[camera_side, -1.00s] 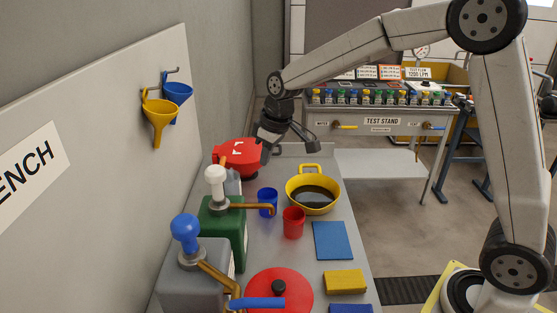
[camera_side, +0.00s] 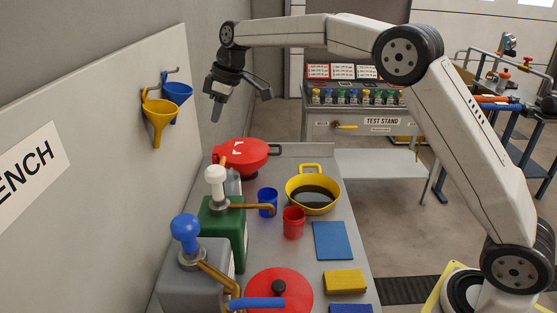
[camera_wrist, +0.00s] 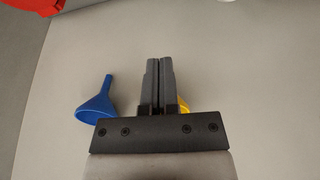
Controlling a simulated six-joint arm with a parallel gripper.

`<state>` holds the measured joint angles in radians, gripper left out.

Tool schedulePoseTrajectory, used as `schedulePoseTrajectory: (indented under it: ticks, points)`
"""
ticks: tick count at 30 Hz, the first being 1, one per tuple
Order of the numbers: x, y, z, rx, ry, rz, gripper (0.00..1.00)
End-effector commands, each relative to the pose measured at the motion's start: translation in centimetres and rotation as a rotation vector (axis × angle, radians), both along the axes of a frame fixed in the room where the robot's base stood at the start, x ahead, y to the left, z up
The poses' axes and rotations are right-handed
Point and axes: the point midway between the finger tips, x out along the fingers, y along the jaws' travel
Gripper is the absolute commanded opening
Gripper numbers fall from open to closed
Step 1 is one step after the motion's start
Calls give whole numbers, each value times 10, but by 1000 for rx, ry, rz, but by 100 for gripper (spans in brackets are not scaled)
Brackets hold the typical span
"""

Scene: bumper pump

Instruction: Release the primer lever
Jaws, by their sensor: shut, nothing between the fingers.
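My gripper (camera_side: 215,112) is shut and empty, raised in the air above the red pan-like piece (camera_side: 243,152) at the far end of the bench (camera_side: 318,160). The wrist view shows its two fingers (camera_wrist: 158,62) together with nothing between them. On the bench stand a grey pump with a blue knob (camera_side: 185,228) and a green pump with a white knob (camera_side: 215,175). Both have copper-coloured spouts. A third grey body behind them is mostly hidden. I cannot tell which part is the primer lever.
A blue cup (camera_side: 267,203), red cup (camera_side: 293,223) and yellow pan of dark liquid (camera_side: 312,195) stand right of the pumps. A red lid (camera_side: 290,300) is in front. Blue (camera_side: 178,93) and yellow (camera_side: 158,120) funnels hang on the left wall. Air above the bench is clear.

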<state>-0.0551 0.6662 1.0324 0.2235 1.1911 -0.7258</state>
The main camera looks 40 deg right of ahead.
Motion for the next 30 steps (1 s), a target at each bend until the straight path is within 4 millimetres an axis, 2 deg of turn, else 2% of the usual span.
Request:
schedulePoseTrajectory:
  ticks: [7, 20, 30]
  points:
    - [9, 6, 9, 5, -11, 54, 0]
    - [10, 6, 10, 5, -12, 61, 0]
    - [13, 10, -3, 5, -11, 61, 0]
